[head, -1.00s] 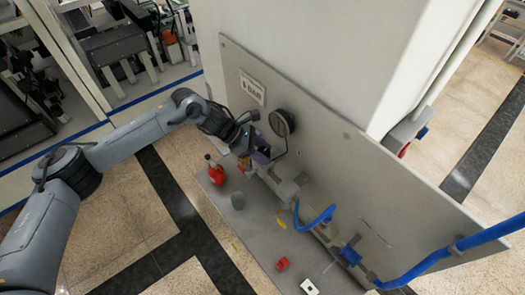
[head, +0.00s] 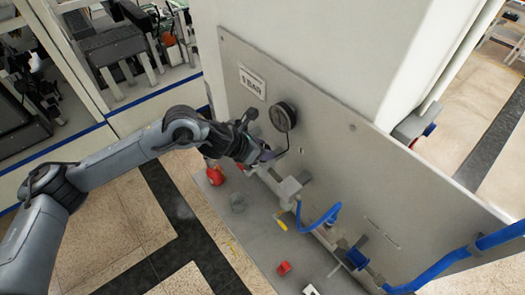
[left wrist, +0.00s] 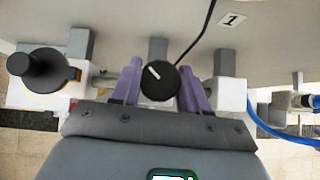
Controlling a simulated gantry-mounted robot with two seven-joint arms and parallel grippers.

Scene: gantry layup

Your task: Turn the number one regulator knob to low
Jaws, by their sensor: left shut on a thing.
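The number one regulator knob (left wrist: 159,80) is a round black knob with a white pointer line. In the left wrist view the line points to the upper left. A label with "1" (left wrist: 232,19) is on the panel to its upper right. My left gripper (left wrist: 160,88) has its two purple fingers on either side of the knob and is shut on it. In the head view my left gripper (head: 262,154) is at the panel below the round gauge (head: 283,116), and the arm hides most of the knob. My right gripper is not in view.
A "1 BAR" sign (head: 252,83) is on the grey panel (head: 345,165). A black-handled part (left wrist: 38,70) stands left of the knob. A blue hose (head: 318,216) runs at right.

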